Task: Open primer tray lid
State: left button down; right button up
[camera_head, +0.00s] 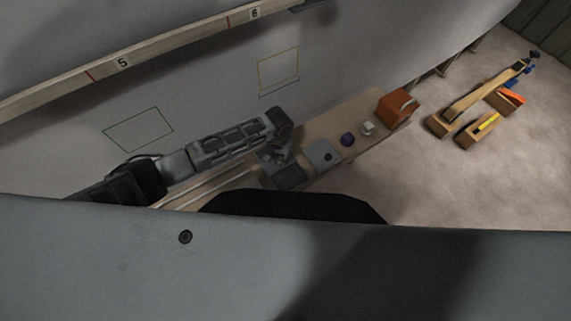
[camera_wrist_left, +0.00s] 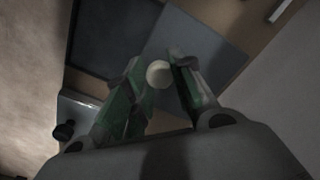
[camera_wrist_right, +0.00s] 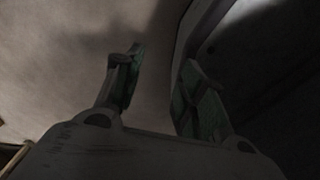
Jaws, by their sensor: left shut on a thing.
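The primer tray (camera_head: 290,176) lies on the bench, with a dark square area facing up. In the left wrist view the dark area (camera_wrist_left: 112,38) adjoins a plain grey panel that looks like the lid (camera_wrist_left: 208,48). My left gripper (camera_head: 279,150) is over the tray's far-left side. Its fingers (camera_wrist_left: 160,78) are closed around a pale round knob (camera_wrist_left: 158,72) in front of the lid. The joint between knob and lid is hidden. My right gripper (camera_wrist_right: 164,64) is open and empty, seen only in the right wrist view.
A grey plate with a dark knob (camera_head: 321,157) lies right of the tray. Beyond it are a purple item (camera_head: 347,139), a pale item (camera_head: 367,128) and an orange box (camera_head: 396,106). The curved hull rises behind the bench (camera_head: 342,117). Wooden carriers (camera_head: 479,130) stand on the floor.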

aim_at(279, 158)
pick_arm(q)
jog(key=shift+w+a, duration=0.25)
jog(key=shift+w, duration=0.05)
jog(key=c, duration=1.7)
grip_release()
jog(key=o, duration=0.5)
jog(key=shift+r, duration=5.95)
pick_arm(e)
jog(key=shift+a, duration=0.15)
